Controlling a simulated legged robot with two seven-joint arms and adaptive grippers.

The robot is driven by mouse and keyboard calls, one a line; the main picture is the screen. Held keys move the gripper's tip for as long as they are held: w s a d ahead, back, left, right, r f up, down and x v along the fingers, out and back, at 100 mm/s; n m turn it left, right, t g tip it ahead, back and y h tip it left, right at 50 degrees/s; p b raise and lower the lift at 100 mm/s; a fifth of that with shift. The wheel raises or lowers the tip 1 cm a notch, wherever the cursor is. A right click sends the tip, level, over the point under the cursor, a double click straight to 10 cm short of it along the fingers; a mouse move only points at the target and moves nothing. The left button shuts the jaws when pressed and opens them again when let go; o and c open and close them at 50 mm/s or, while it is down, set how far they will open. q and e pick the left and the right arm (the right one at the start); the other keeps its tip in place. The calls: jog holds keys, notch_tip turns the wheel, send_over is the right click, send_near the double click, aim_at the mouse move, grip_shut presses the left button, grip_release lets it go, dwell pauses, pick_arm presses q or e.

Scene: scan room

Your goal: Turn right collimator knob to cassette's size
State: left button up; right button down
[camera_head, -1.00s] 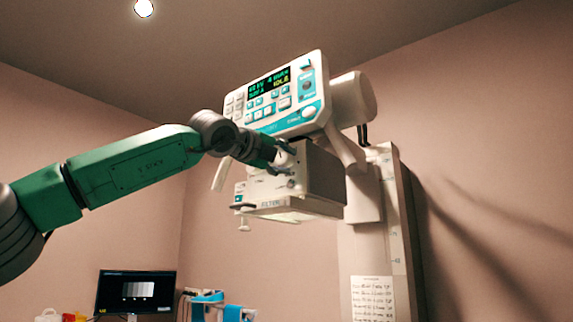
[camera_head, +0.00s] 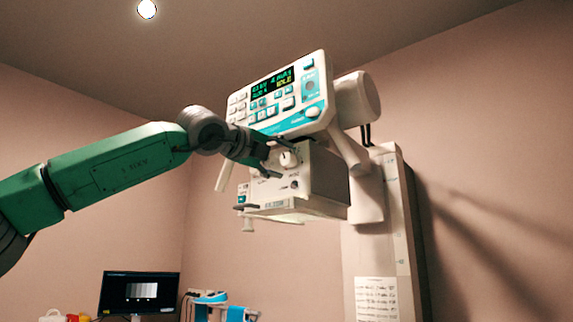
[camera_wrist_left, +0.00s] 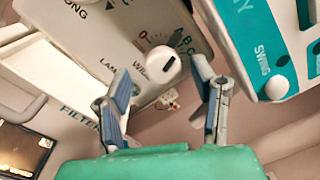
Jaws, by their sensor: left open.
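The white collimator box (camera_head: 322,178) hangs under the control panel. A round white knob (camera_head: 289,158) is on its front face. The knob also shows in the left wrist view (camera_wrist_left: 163,65), with a pointer line and a printed scale beside it. In the left wrist view my gripper's two fingers (camera_wrist_left: 162,80) stand apart on either side of the knob, with nothing held. No cassette is seen. My right gripper is not in view.
The control panel (camera_head: 279,95) with a lit display sits just above the collimator. A white handle (camera_head: 225,174) hangs at its left. The column (camera_head: 385,220) stands behind, right. A monitor (camera_head: 140,292) is low at left.

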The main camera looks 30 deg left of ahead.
pick_arm(q)
jog(key=s+a, duration=0.1)
jog(key=s, duration=0.8)
jog(key=shift+a+f, duration=0.25)
jog(key=shift+f, duration=0.05)
jog(key=shift+d, duration=0.2)
jog(key=shift+a+r, duration=0.15)
